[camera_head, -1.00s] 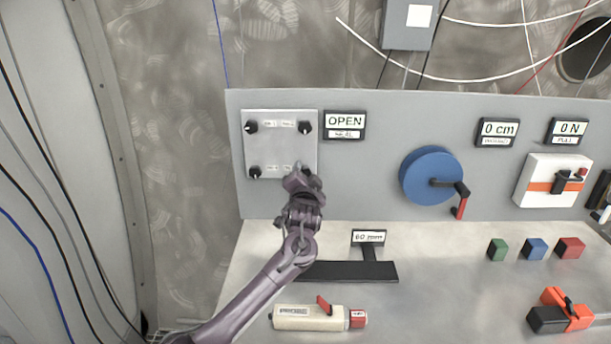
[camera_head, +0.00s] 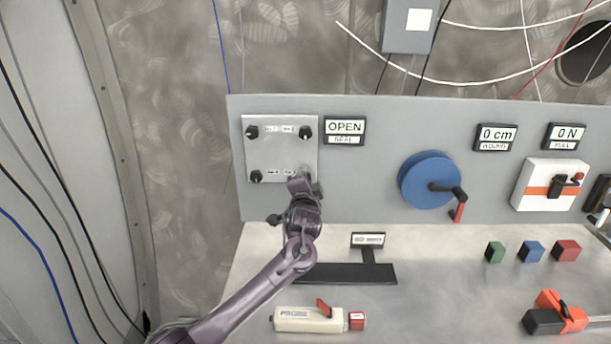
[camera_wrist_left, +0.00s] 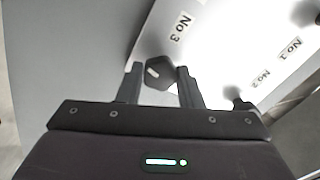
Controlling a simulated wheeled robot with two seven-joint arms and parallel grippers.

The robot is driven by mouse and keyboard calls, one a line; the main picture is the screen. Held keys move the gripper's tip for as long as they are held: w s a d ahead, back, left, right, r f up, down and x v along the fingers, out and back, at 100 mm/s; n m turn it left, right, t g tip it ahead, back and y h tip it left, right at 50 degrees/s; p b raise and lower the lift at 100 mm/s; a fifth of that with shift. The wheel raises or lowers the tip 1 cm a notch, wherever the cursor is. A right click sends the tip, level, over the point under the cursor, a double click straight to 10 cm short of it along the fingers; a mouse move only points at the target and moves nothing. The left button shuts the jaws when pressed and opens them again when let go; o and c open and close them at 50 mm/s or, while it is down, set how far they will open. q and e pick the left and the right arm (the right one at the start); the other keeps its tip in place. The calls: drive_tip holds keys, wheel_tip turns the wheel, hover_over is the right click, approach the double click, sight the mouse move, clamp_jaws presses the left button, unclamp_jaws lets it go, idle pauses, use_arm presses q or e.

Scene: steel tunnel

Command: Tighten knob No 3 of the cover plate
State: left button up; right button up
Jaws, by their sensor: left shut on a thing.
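The light grey cover plate (camera_head: 281,150) is on the upright panel at the left, with black knobs near its corners. Three knobs show in the head view: upper left (camera_head: 252,132), upper right (camera_head: 305,132) and lower left (camera_head: 256,176). My left gripper (camera_head: 302,179) is at the lower right corner and hides the knob there. In the left wrist view, a dark knob (camera_wrist_left: 159,72) sits between the fingers of my left gripper (camera_wrist_left: 160,84), beside a label reading No 3 (camera_wrist_left: 182,26). The gripper is shut on this knob. My right gripper is not in view.
The sign right of the plate reads OPEN (camera_head: 345,128). A blue wheel with a crank (camera_head: 425,180) is farther right on the panel. On the bench are a black stand (camera_head: 350,273), a cream probe (camera_head: 300,320) and small coloured blocks (camera_head: 533,251).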

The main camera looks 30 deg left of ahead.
use_arm(q)
drive_tip(key=m+p, duration=0.2)
drive_tip(key=m, duration=0.2)
drive_tip(key=m+p, duration=0.2)
drive_tip(key=m, duration=0.3)
drive_tip(key=m+p, duration=0.2)
drive_tip(key=m, duration=0.2)
drive_tip(key=shift+d+f+p, duration=0.1)
drive_tip(key=shift+f+p, duration=0.2)
drive_tip(key=shift+p, duration=0.1)
drive_tip(key=shift+m, duration=0.3)
drive_tip(key=shift+f, duration=0.15)
drive_tip(key=o, duration=1)
drive_tip(key=shift+r, duration=0.2)
